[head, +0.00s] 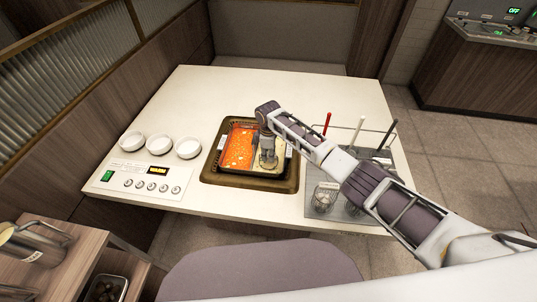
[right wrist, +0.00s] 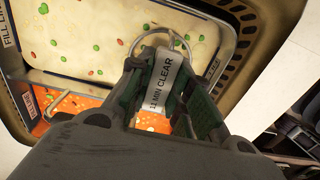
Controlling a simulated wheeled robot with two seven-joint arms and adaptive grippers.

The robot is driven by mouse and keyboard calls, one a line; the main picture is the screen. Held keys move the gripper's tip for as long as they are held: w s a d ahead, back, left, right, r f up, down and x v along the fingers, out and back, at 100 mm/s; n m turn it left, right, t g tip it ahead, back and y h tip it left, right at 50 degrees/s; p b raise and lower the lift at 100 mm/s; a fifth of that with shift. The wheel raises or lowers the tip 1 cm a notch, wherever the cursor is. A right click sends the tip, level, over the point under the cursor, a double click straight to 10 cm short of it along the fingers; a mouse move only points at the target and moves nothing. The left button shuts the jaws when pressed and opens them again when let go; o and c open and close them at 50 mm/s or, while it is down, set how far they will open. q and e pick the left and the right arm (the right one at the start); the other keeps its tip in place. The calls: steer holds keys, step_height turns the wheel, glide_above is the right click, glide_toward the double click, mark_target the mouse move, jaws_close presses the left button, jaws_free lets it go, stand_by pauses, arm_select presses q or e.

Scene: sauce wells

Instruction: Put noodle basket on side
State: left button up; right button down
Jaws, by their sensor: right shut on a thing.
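A pot with two broths sits sunk in the table, with orange-red broth (head: 238,146) on the left and pale broth (head: 284,146) on the right. My right gripper (head: 267,160) points down over the pale side. In the right wrist view, my right gripper (right wrist: 163,85) is shut on a white handle tag (right wrist: 160,92) marked "MIN CLEAR". A wire ring (right wrist: 140,42) shows just beyond the tag, over the pale broth; it looks like part of the noodle basket. The rest of the basket is hidden by the gripper. My left gripper is not in view.
Three white bowls (head: 160,144) stand left of the pot, behind a control panel (head: 150,181). At right, a grey tray (head: 349,212) holds wire baskets (head: 325,196) and tools with red, white and black handles, partly behind my right arm. The table's back is clear.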

steer(key=c, duration=1.2)
jaws_free()
steer(key=shift+o, duration=0.3)
steer(key=shift+f, duration=0.1)
steer(key=o, duration=0.7)
steer(key=shift+r, duration=0.2)
steer(key=shift+r+p, duration=1.35)
steer(key=shift+p, duration=0.25)
steer(key=shift+r, duration=0.1)
